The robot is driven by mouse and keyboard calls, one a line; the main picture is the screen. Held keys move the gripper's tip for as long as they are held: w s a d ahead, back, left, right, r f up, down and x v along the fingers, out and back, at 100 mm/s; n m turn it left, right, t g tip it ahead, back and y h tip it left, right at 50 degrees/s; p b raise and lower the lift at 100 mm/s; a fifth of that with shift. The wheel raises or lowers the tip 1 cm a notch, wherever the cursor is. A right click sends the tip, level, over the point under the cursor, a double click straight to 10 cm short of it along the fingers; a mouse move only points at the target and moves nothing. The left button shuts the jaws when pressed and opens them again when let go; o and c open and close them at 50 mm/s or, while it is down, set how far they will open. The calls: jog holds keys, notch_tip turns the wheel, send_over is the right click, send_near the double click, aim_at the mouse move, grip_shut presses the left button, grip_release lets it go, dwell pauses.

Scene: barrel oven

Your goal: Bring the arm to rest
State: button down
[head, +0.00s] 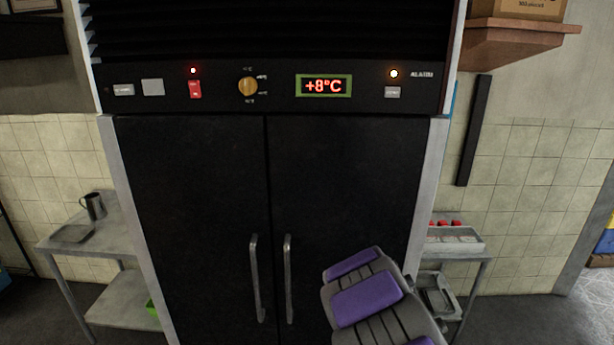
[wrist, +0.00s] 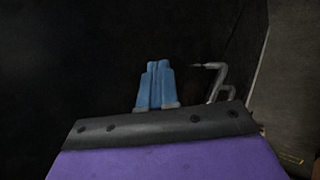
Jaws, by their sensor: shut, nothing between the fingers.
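My gripper shows in the wrist view (wrist: 157,68) as two blue fingers pressed together, with nothing between them. Its fingers are hidden in the head view, where my purple and grey arm reaches up from the bottom right of centre, in front of the right door. A tall black cabinet (head: 190,190) with two closed doors fills the middle of the head view. Its two upright metal handles, the left handle (head: 256,278) and the right handle (head: 289,278), stand side by side near the centre seam. A metal handle (wrist: 219,82) also shows right of the fingers in the wrist view, apart from them.
A control panel with a red "+8°C" display (head: 323,86) and an orange knob (head: 248,86) is above the doors. A metal side table (head: 112,255) with a mug (head: 93,206) stands left. Another table with a tray (head: 455,240) stands right. A wooden shelf (head: 515,36) juts out upper right.

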jog(key=s+d+r+m+h+b, duration=0.1)
jog(key=s+d+r+m+h, duration=0.1)
jog(key=d+r, duration=0.25)
jog(key=s+d+r+m+h+b, duration=0.2)
jog(key=s+d+r+m+h, duration=0.1)
jog(key=d, duration=0.3)
jog(key=s+d+r+m+g+h+b, duration=0.2)
jog(key=s+d+m, duration=0.3)
jog(key=s, duration=0.5)
jog(key=s+a+f+m+g+y+b, duration=0.1)
jog(key=s+a, duration=0.3)
jog(key=s, duration=0.7)
jog(key=s+a+f+m+g+y+b, duration=0.1)
jog(key=s+a+f+g+y+b, duration=0.2)
jog(key=s, duration=0.9)
jog(key=s+a+f+m+g+y+b, duration=0.1)
jog(key=s+a+g, duration=0.3)
jog(key=s, duration=0.8)
jog(key=shift+a+f+y+b, duration=0.5)
jog(key=shift+a+f+b, duration=0.05)
jog(key=shift+a+f, duration=0.2)
jog(key=c, duration=1.8)
grip_release()
jog(key=shift+d, duration=0.1)
